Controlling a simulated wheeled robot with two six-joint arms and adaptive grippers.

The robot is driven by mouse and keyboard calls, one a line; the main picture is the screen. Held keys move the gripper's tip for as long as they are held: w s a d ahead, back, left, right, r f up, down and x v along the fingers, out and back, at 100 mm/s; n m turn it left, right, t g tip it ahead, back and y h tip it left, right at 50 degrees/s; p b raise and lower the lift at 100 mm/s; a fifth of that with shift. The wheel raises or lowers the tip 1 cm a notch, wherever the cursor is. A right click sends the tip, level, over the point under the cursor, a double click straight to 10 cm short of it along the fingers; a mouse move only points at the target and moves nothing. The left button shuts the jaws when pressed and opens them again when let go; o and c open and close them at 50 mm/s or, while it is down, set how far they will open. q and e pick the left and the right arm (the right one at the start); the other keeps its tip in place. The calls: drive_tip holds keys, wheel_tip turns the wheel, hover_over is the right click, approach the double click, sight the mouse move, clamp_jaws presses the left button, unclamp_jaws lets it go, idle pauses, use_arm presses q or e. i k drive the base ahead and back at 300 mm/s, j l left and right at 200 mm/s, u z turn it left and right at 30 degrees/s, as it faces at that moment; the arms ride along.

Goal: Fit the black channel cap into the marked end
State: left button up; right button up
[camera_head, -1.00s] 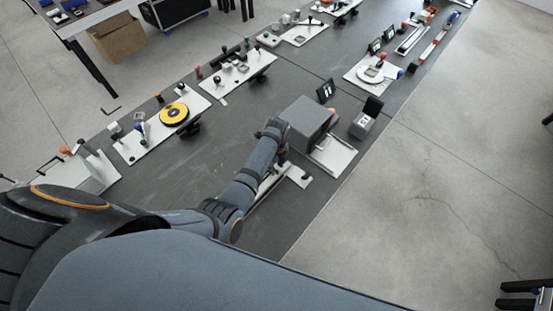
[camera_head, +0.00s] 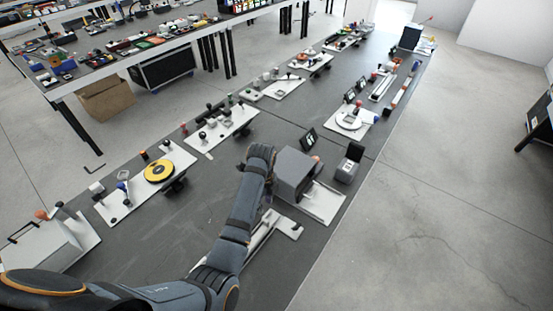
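A long pale channel piece (camera_head: 262,236) lies on the dark table beside my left forearm, with a white plate (camera_head: 287,226) at its far end. My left arm reaches in from the bottom left over this channel. My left gripper (camera_head: 270,190) points down at the arm's end, mostly hidden behind my wrist, so I cannot see its fingers or whether it holds anything. I cannot make out the black channel cap or the mark on the channel end. My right gripper is out of view.
A grey box (camera_head: 295,172) on a white board (camera_head: 322,205) stands just right of my wrist. A small grey block with a black screen (camera_head: 348,165) is beyond it. A board with a yellow disc (camera_head: 158,171) lies left. Bare table (camera_head: 195,215) lies between.

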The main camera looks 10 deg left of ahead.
sight(273, 219)
drive_tip(key=k+l, duration=0.2)
drive_tip(key=k, duration=0.3)
drive_tip(key=k+l, duration=0.25)
drive_tip(key=k, duration=0.2)
drive_tip(key=k+l, duration=0.2)
drive_tip(key=k, duration=0.3)
